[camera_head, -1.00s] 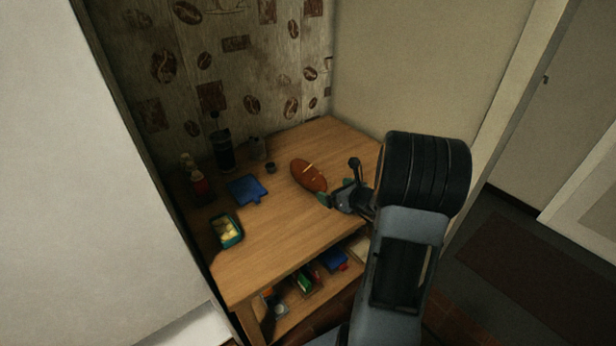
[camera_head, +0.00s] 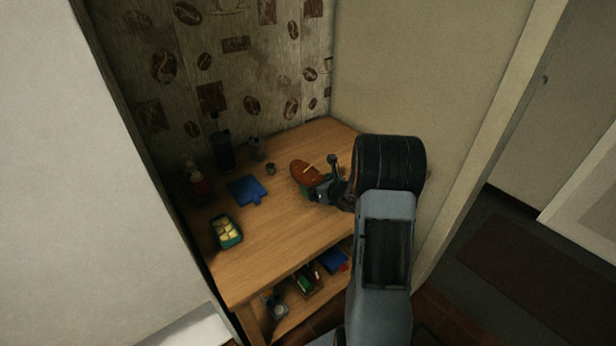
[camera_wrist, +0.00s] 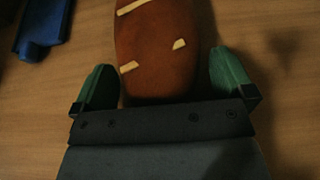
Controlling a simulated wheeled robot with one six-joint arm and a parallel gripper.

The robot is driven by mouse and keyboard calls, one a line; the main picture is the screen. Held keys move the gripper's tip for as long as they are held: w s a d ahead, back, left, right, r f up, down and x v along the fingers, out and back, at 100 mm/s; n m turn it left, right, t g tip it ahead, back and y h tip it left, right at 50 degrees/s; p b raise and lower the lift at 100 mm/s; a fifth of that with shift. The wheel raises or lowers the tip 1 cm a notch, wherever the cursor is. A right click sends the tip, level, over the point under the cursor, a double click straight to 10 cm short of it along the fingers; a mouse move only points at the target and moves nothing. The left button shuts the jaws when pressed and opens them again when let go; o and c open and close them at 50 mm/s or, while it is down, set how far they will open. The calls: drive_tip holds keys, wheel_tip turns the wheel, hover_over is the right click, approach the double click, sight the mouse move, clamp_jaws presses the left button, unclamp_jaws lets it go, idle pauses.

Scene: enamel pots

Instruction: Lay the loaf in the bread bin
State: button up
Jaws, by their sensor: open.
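The loaf (camera_head: 304,171) is brown with pale slashes and lies on the wooden table toward its right rear. In the wrist view the loaf (camera_wrist: 158,50) stretches away from my gripper, its near end between the two green fingertips. My gripper (camera_head: 318,188) is at the loaf's near end. In the wrist view my gripper (camera_wrist: 164,84) is open, one finger on each side of the loaf, with a gap at both sides. I cannot make out a bread bin in these views.
A blue board (camera_head: 246,191) lies left of the loaf. A teal tray of pale pieces (camera_head: 226,232) sits at the table's left front. A dark tall container (camera_head: 222,150), a small cup (camera_head: 270,168) and bottles stand at the back. A lower shelf holds several items. The table's middle is clear.

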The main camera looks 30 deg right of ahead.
drive_tip(key=shift+c, duration=0.2)
drive_tip(key=shift+r, duration=0.1)
drive_tip(key=c, duration=1.2)
drive_tip(key=shift+r, duration=0.1)
